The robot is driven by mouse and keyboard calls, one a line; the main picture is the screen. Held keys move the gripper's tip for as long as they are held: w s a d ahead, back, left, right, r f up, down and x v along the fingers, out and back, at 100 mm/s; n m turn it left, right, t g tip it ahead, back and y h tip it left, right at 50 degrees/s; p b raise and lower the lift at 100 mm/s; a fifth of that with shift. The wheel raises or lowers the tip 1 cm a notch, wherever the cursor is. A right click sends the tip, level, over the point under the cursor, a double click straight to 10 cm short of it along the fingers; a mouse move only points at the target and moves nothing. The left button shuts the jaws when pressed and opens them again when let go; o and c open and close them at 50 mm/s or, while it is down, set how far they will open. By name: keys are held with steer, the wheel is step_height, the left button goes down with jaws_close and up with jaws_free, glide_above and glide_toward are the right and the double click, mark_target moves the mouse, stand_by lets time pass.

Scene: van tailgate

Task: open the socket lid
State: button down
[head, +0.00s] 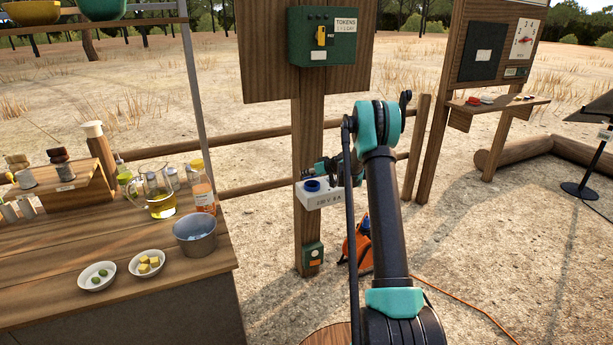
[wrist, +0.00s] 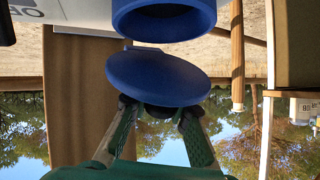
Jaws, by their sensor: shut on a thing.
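The white socket box (head: 322,197) is mounted on the wooden post in the head view, with a round blue socket (head: 312,185) on it. In the wrist view, which is upside down, the blue socket collar (wrist: 163,20) shows at the top. The round blue lid (wrist: 158,75) stands swung away from the collar, with a gap between their outer edges. My gripper (wrist: 159,112) is shut on the lid at its edge, with a dark part between the fingertips.
A green token box (head: 318,37) hangs above on the post's board. A wooden counter (head: 150,290) with bowls, a pot and bottles stands at left. An orange object (head: 360,245) and cable lie low behind my arm. A rail fence runs behind.

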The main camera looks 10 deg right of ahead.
steer(key=g, duration=0.1)
steer(key=w+g+h, duration=0.1)
steer(key=g, duration=0.1)
steer(key=w+m+g+h, duration=0.1)
steer(key=shift+a+g, duration=0.3)
steer(key=shift+g, duration=0.1)
steer(key=shift+w+a+f+m+g+h, duration=0.15)
steer(key=shift+w+g+h, duration=0.1)
steer(key=shift+g, duration=0.4)
steer(key=shift+w+f+m+g+h, duration=0.1)
steer(key=shift+m+g+h, duration=0.15)
steer(key=shift+g, duration=0.35)
steer(key=shift+w+a+f+m+g+h, duration=0.1)
steer(key=shift+w+f+g+h, duration=0.15)
steer(key=shift+g, duration=0.4)
steer(key=c, duration=1.5)
jaws_free()
steer(key=shift+r, duration=0.15)
steer(key=shift+v, duration=5.95)
